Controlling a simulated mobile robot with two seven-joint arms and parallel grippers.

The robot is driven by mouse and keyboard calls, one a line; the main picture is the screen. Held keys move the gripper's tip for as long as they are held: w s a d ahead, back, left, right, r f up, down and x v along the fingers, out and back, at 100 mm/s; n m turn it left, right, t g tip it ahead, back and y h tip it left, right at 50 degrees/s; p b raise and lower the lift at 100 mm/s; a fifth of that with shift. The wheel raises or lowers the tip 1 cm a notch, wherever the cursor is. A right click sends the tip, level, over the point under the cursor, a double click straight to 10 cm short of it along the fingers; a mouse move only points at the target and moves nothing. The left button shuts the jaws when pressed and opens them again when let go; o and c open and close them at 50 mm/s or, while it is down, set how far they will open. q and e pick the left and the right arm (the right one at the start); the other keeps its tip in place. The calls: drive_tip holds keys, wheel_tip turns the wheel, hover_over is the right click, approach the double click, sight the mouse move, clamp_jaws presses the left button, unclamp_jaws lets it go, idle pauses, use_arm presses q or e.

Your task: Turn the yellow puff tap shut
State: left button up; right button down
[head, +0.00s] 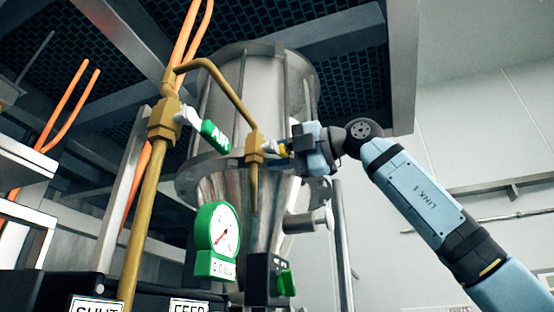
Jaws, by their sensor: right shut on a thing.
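The yellow puff tap (283,149) sits at the right side of a small brass valve body (255,148) on a bent brass pipe, in front of the steel sifter vessel. Only a small part of its yellow handle shows. My right gripper (291,148) comes in from the right and is shut on the tap handle, its jaws covering most of it. The exact angle of the handle is hard to tell. My left gripper is not in view.
A green-handled tap (215,136) is on the thick brass pipe to the left. A green-rimmed gauge (218,228) and a black box with a green switch (286,282) are below. Orange pipes (70,92) rise at the left. The right side is mostly clear wall.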

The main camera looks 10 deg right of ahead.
drive_tip(key=shift+f+m+b, duration=0.35)
drive_tip(key=shift+m+b, duration=0.15)
drive_tip(key=shift+m, duration=0.2)
drive_tip(key=c, duration=1)
unclamp_jaws()
drive_tip(key=shift+d, duration=0.1)
drive_tip(key=shift+o, duration=0.2)
drive_tip(key=b+v, duration=0.2)
drive_tip(key=v, duration=1.1)
drive_tip(key=shift+s+d+b, duration=0.25)
drive_tip(key=shift+d+b, duration=0.05)
drive_tip(key=shift+d, duration=0.05)
